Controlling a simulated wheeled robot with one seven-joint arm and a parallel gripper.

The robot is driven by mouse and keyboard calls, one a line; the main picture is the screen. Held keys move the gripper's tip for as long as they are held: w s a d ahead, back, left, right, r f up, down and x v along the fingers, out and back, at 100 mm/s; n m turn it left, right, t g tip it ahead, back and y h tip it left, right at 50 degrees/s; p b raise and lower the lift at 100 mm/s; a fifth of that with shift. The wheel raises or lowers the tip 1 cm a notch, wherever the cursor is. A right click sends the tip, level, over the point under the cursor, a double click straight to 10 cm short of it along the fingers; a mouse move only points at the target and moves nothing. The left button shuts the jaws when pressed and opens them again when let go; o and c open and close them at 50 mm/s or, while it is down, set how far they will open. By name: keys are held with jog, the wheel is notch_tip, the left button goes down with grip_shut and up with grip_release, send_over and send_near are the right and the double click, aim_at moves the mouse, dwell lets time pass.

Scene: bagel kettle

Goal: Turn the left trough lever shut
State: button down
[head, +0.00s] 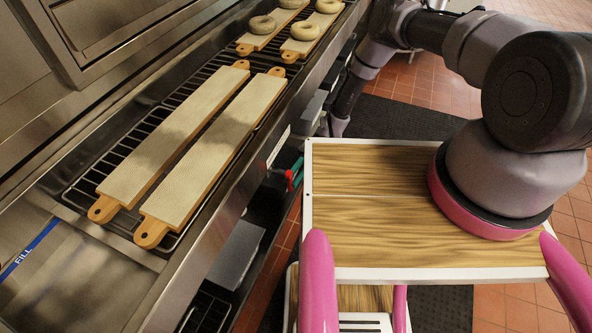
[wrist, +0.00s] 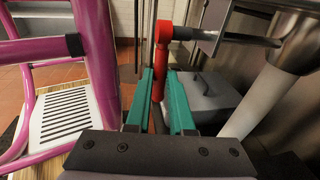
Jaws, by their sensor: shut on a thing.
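A red lever (wrist: 162,48) hangs below a grey metal pipe fitting (wrist: 207,38) in the wrist view. My gripper (wrist: 163,88) has its two green fingers on either side of the lever's lower part and is shut on it. The fingers hide some of the lever's lower end. In the head view a small bit of the red lever (head: 290,180) shows beside my gripper (head: 297,168), under the front edge of the steel counter. The trough that this lever serves cannot be made out.
Two long boards (head: 175,135) lie on a wire rack, with bagels (head: 262,25) on boards behind them. A steel counter edge (head: 235,160) overhangs the lever. A grey lidded box (wrist: 205,92) and a pale pipe (wrist: 262,100) stand close by on the right in the wrist view.

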jog(key=shift+s+a+f+g+y, duration=0.1)
jog(key=shift+s+f+g+y, duration=0.15)
jog(key=shift+g, duration=0.25)
jog(key=c, duration=0.8)
grip_release()
jog(key=shift+s, duration=0.1)
jog(key=v, duration=1)
jog(key=shift+w+d+f, duration=0.1)
jog(key=shift+w+d, duration=0.1)
jog(key=shift+w, duration=0.15)
